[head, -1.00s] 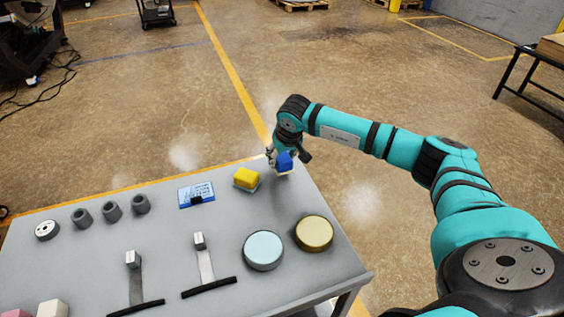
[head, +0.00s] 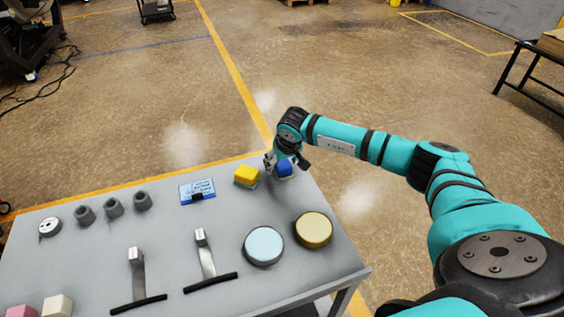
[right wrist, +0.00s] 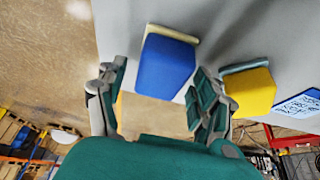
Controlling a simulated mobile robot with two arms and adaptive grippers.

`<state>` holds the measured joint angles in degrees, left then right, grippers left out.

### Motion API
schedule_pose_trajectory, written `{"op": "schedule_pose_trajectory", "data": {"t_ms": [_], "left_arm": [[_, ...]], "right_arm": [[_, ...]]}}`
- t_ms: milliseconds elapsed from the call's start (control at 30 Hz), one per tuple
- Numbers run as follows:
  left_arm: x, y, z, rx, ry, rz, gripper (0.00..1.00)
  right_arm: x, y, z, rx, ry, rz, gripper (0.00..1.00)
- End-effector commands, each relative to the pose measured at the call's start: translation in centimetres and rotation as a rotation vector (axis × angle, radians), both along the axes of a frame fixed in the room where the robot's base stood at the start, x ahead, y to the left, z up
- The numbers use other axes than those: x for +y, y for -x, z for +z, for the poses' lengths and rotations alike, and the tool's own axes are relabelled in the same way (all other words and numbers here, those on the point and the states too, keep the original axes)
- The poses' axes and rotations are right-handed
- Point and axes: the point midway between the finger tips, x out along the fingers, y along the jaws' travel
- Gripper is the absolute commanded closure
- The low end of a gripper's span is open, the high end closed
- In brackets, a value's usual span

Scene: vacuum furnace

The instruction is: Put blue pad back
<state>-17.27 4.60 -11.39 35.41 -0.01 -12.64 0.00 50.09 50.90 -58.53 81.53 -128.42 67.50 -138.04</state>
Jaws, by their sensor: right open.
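The blue pad (head: 284,168) is a blue block on a pale base. It stands at the far right corner of the grey table, right of the yellow pad (head: 246,174). My right gripper (head: 286,163) is over it. In the right wrist view the blue pad (right wrist: 166,66) shows between the spread fingers of the right gripper (right wrist: 160,88), with a gap on each side. Its pale base appears to lie against the tabletop. My left gripper is not in view.
Pink and white blocks (head: 57,306) stand at near left.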

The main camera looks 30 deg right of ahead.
Motion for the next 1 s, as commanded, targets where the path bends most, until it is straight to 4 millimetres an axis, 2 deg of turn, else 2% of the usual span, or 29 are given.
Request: {"op": "schedule_pose_trajectory", "data": {"t_ms": [133,267,500,700,1000], "left_arm": [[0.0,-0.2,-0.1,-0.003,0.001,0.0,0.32],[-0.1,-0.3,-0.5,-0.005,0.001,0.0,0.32],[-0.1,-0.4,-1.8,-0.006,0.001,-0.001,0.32],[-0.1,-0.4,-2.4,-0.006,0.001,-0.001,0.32],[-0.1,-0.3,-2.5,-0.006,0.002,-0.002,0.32]], "right_arm": [[0.0,0.1,0.5,-0.003,0.0,0.001,0.32],[0.1,0.7,2.1,-0.005,0.001,0.001,0.32],[0.6,2.8,6.8,-0.006,0.002,0.002,0.32],[0.9,4.0,9.9,-0.004,0.001,0.0,0.32],[1.1,4.6,11.2,0.0,0.0,0.0,0.32]]}}
